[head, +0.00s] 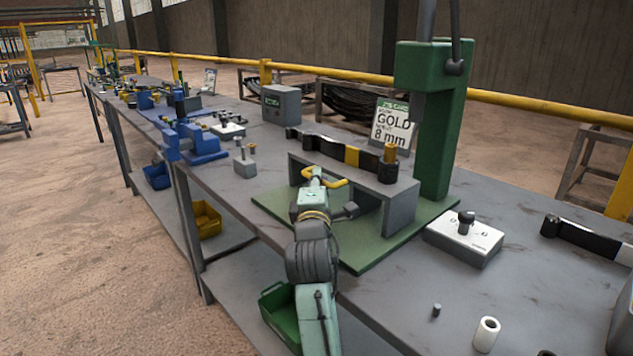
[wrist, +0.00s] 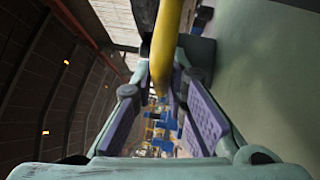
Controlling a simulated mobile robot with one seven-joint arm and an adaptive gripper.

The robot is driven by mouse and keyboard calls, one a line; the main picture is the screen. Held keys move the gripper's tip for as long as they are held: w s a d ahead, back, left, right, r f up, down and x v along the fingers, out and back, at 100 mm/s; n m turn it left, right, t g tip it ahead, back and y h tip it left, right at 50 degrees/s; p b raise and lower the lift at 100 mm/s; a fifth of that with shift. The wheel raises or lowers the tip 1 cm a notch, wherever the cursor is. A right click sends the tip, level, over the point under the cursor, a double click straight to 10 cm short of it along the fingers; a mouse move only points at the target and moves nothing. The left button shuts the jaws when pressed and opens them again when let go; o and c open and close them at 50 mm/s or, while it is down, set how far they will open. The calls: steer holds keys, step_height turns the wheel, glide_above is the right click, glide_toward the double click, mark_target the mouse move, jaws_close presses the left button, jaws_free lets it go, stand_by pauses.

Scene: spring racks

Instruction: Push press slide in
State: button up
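The green press (head: 437,130) stands upright on a green base plate (head: 360,255) on the bench. A grey bridge-shaped slide (head: 398,197) stands on that plate in front of the column. It carries a dark leaf spring (head: 334,147) with a yellow band and a gold bushing (head: 390,153) at its right end. A yellow handle (head: 342,184) sticks out at the slide's front. My gripper (head: 316,174) is at this handle. In the wrist view the yellow handle (wrist: 166,45) runs between my spread purple finger pads (wrist: 163,95); contact with them is unclear.
A white box with a black knob (head: 464,236) sits right of the base plate. A white sleeve (head: 486,334) and a small dark pin (head: 436,310) lie near the front edge. A sign (head: 392,124) stands behind the slide. A blue vise (head: 196,142) is further left.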

steer(key=o, duration=0.4)
steer(key=shift+c, duration=0.2)
steer(key=s, duration=0.4)
steer(key=s+a+f, duration=0.1)
steer(key=s, duration=0.7)
steer(key=shift+a+f, duration=0.25)
steer(key=shift+a, duration=0.1)
steer(key=shift+o, duration=0.4)
steer(key=shift+w, duration=0.1)
